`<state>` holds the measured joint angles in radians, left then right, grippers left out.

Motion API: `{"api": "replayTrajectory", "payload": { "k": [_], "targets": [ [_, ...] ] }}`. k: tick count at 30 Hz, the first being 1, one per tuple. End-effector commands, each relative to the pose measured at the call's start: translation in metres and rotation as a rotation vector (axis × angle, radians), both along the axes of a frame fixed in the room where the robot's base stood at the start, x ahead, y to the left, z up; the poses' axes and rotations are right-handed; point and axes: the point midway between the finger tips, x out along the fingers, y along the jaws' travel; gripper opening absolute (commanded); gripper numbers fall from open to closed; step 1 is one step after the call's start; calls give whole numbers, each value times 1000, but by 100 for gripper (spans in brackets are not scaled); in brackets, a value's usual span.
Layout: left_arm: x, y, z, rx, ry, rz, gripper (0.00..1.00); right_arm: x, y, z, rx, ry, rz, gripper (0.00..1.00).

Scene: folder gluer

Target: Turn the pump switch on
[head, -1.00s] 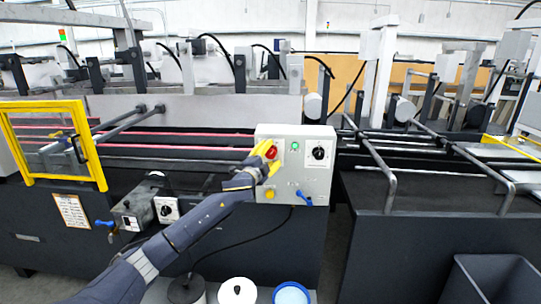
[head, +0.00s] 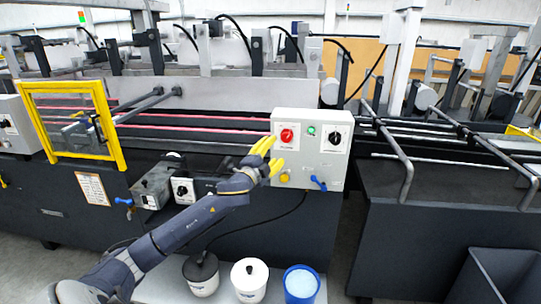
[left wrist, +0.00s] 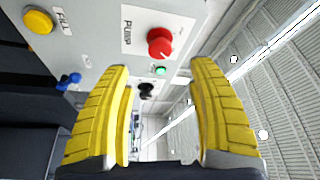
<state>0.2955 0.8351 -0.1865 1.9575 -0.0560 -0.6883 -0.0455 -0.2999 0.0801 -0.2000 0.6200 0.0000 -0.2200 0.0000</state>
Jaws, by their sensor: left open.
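The pump switch is a red knob (head: 287,134) at the upper left of a light grey control box (head: 312,162). In the left wrist view the red knob (left wrist: 160,42) sits beside a label reading PUMP. My left gripper (head: 271,155) has yellow fingers and is just left of and below the knob in the head view. In the left wrist view the left gripper (left wrist: 160,68) is open and empty, with the knob beyond the gap between its fingertips. No contact with the knob shows. My right gripper is in neither view.
The box also carries a green light (head: 311,130), a black selector (head: 334,138), a yellow button (head: 285,177) and a blue lever (head: 318,183). A yellow-framed guard (head: 117,150) stands at left. Several tubs, including a blue one (head: 301,283), stand below.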

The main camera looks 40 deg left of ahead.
Motion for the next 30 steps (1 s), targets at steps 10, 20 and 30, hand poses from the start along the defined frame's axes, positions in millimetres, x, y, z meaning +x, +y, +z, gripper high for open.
{"api": "replayTrajectory", "payload": {
  "k": [10,20,30],
  "targets": [
    [-19,-2,-3,0,1,-1,59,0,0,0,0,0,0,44],
    [-20,-2,-3,0,0,0,59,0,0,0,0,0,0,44],
    [-14,0,-10,-28,3,-23,59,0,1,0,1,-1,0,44]
  ]
}}
